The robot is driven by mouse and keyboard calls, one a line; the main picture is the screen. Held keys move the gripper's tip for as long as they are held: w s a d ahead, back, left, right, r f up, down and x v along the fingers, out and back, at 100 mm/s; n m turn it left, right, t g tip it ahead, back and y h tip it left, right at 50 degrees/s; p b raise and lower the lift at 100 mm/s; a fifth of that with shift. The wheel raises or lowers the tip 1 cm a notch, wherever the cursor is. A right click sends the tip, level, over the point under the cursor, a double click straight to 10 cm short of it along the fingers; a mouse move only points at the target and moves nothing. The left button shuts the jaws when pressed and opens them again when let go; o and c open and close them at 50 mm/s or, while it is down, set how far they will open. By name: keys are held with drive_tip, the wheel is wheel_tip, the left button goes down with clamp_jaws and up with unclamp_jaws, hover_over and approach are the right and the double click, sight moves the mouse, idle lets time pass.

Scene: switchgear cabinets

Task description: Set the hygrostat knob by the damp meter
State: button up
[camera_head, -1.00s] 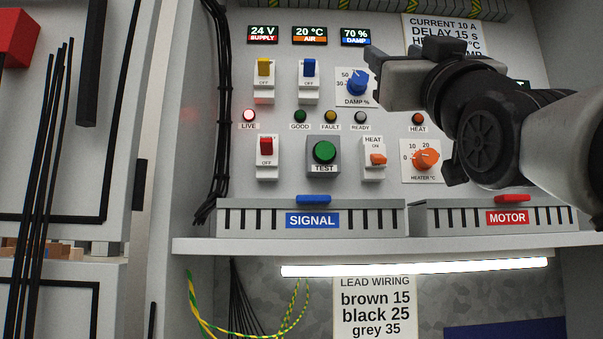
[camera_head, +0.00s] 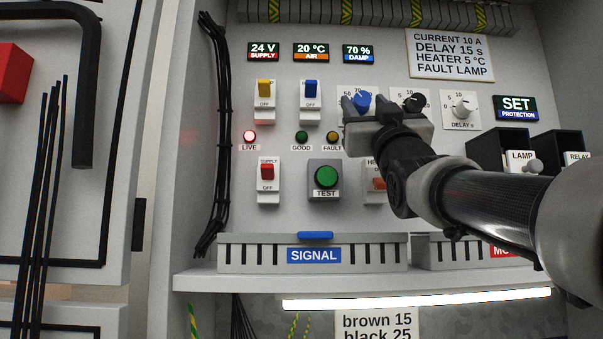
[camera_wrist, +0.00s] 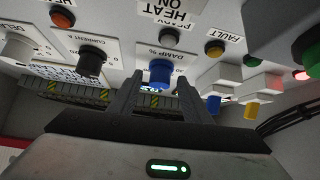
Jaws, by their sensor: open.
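The blue hygrostat knob (camera_head: 362,101) sits on the DAMP % dial of the panel, and it also shows in the wrist view (camera_wrist: 161,71). The damp meter (camera_head: 358,53) above it reads 70 %. My gripper (camera_head: 365,107) is open in front of the dial, one finger to each side of the knob. In the wrist view my gripper (camera_wrist: 157,84) frames the knob between its fingertips; I cannot tell whether they touch it. My gripper hides most of the dial's scale, and the pointer's setting is not clear.
A black knob (camera_head: 414,103) and the white DELAY knob (camera_head: 463,107) are to the right. The blue switch (camera_head: 311,90) is close on the left. A note (camera_head: 449,55) reads current 10 A, delay 15 s, heater 5 °C, fault lamp. The SIGNAL duct (camera_head: 313,254) is below.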

drive_tip(key=c, duration=1)
drive_tip(key=shift+c, duration=0.2)
